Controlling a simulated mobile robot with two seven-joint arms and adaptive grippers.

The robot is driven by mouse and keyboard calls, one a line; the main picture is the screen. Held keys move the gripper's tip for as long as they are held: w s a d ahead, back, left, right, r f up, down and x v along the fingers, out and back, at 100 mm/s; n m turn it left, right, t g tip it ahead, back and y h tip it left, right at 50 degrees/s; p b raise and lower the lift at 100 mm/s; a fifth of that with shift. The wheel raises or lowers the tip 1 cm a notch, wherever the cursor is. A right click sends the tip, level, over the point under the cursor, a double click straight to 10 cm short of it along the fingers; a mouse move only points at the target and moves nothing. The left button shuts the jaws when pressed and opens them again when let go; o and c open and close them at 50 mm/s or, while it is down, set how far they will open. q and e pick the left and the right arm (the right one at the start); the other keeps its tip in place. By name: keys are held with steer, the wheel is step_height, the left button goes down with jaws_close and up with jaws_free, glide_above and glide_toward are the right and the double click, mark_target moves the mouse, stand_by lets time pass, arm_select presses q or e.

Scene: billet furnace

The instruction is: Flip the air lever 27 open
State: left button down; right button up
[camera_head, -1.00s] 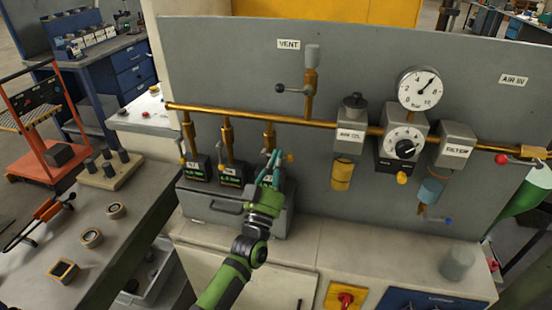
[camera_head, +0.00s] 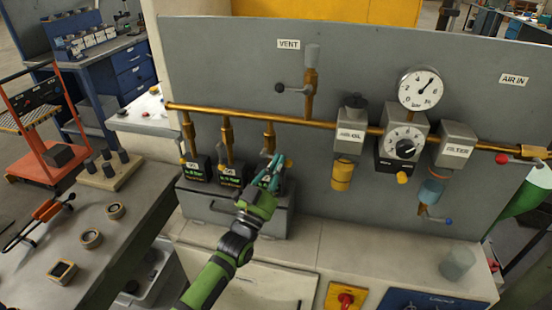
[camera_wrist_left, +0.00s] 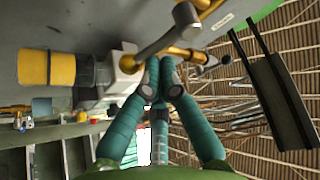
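Three brass valve drops hang from the pipe above three small dark boxes with green displays; their tag numbers are too small to read. The third drop (camera_head: 268,138) ends at the rightmost dark box, which my left gripper partly covers. My left gripper (camera_head: 272,172), with teal fingers, is in front of this box. In the left wrist view its fingertips (camera_wrist_left: 160,82) are close together, with nothing visible between them. My right gripper is not in view.
A brass pipe (camera_head: 330,122) runs across the grey panel (camera_head: 400,205). A vent lever (camera_head: 292,88), an air-oil unit (camera_head: 350,137), a gauge (camera_head: 420,88) and a filter (camera_head: 455,150) are to the right. A grey case (camera_head: 200,206) lies below the boxes. The light counter (camera_head: 360,255) is mostly clear.

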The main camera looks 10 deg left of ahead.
arm_select(q)
steer(key=shift+f+m+g+h, duration=0.3)
steer(key=shift+m+g+h, duration=0.3)
steer(key=shift+m, duration=0.7)
steer(key=shift+a+f+m+g+h, duration=0.2)
steer(key=shift+m+g+h, duration=0.15)
steer(key=shift+m, duration=0.45)
steer(key=shift+a+f+m+g+h+p, duration=0.15)
steer(key=shift+m+g+h, duration=0.2)
steer(key=shift+m, duration=0.35)
steer(key=shift+d+f+m+g+h+p, duration=0.1)
steer(key=shift+f+m+g+h+p, duration=0.15)
steer(key=shift+m, duration=0.45)
steer(key=shift+a+f+m+g+h+p, duration=0.1)
steer(key=shift+a+f+m+g+p, duration=0.15)
steer(key=shift+m+g, duration=0.55)
steer(key=shift+a+f+m+g+h+p, duration=0.1)
steer(key=shift+a+m+g+p, duration=0.15)
steer(key=shift+m, duration=0.95)
steer(key=shift+a+f+m+g+h+p, duration=0.1)
steer(key=shift+a+f+m+g+p, duration=0.1)
steer(key=shift+m+g, duration=0.6)
steer(key=shift+w+a+f, duration=0.1)
steer(key=shift+a+f, duration=0.1)
steer(key=shift+a, duration=0.05)
